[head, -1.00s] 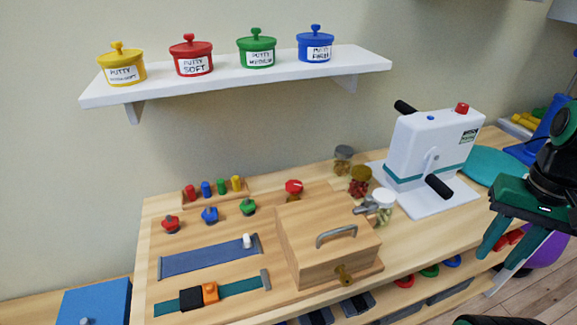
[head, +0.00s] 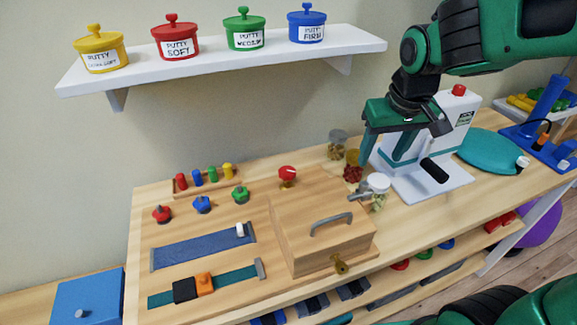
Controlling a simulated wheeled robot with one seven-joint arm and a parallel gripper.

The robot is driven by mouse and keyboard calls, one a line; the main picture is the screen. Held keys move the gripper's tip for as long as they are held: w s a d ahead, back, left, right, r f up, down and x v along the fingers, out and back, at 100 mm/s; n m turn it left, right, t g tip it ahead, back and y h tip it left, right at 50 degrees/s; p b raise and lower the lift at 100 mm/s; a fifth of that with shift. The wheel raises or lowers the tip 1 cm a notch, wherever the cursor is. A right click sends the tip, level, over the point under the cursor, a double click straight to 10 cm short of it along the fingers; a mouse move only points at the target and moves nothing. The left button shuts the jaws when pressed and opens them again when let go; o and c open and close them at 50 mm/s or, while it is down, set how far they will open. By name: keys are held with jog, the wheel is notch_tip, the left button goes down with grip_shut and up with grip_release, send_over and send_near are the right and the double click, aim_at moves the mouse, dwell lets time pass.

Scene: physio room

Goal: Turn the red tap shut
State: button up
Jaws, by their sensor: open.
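Two red turning parts show in the head view. A red knob (head: 161,213) sits at the left of a row with a blue knob (head: 202,204) and a green knob (head: 240,194) on the wooden board. A round red handle with a pale mark (head: 287,172) stands behind the wooden box. I cannot tell for certain which one is the red tap. My gripper (head: 384,153) is open and empty, with its fingers pointing down. It is in front of the white machine, right of both red parts and apart from them.
A wooden box (head: 300,233) with a grey handle stands at the bench front. Several jars, one with a white lid (head: 378,184), stand between it and the white machine (head: 455,135). A white shelf (head: 250,58) with putty pots hangs above. A teal disc (head: 487,149) lies right.

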aim_at(287, 170)
jog(key=w+a+n+t+y, duration=0.1)
jog(key=w+a+n, duration=0.1)
jog(key=a, duration=0.7)
jog(key=w+a+n+y, duration=0.1)
jog(key=w+a+n, duration=0.1)
jog(key=a, duration=0.8)
jog(key=x, duration=0.8)
jog(key=shift+d+f, duration=0.25)
jog(key=shift+f, duration=0.1)
jog(key=shift+x, duration=0.8)
jog(key=c, duration=1)
